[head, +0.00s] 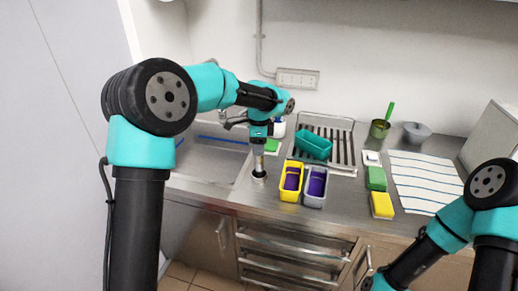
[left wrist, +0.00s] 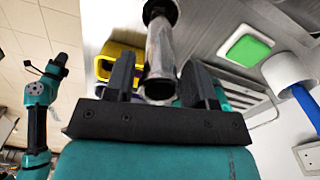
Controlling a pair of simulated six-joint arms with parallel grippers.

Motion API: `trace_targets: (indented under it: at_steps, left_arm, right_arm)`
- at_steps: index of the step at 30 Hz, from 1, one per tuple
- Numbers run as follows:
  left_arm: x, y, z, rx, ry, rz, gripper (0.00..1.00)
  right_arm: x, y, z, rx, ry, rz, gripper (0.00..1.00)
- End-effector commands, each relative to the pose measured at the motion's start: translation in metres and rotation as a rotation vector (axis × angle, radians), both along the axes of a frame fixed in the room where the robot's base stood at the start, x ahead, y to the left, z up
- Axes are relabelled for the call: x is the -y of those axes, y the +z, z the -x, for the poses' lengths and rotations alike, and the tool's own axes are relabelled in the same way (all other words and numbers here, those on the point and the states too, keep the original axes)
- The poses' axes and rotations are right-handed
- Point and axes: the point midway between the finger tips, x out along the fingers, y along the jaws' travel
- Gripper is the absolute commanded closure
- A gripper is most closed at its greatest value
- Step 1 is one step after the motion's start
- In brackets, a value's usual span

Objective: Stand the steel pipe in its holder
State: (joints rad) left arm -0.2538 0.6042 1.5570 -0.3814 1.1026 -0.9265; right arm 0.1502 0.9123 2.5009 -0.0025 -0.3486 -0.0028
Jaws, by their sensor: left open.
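The steel pipe (head: 258,162) stands upright on the counter beside the sink, its lower end in a small round holder (head: 259,179). In the left wrist view the pipe (left wrist: 161,45) runs between the two fingers. My left gripper (head: 259,143) is right above and around the pipe's upper part, with its jaws open. In the left wrist view there is a gap on each side of the pipe, between it and the left gripper's fingers (left wrist: 160,82). My right arm shows at the lower right of the head view, but its fingers are not visible.
A yellow bin (head: 282,192) and a grey bin (head: 314,201) stand just right of the holder. A teal tub (head: 313,146) sits on the drying rack behind. The sink (head: 212,165) is to the left. Sponges and a striped towel (head: 425,182) lie farther right.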

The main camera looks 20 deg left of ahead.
Motion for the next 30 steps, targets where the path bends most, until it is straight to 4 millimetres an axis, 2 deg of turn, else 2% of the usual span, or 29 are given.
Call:
trace_targets:
  at_steps: [30]
  left_arm:
    - [0.0, 0.064, 0.0, 0.001, 0.0, 0.001, 0.5]
  right_arm:
    - [0.0, 0.0, 0.0, 0.0, 0.0, 0.0, 1.0]
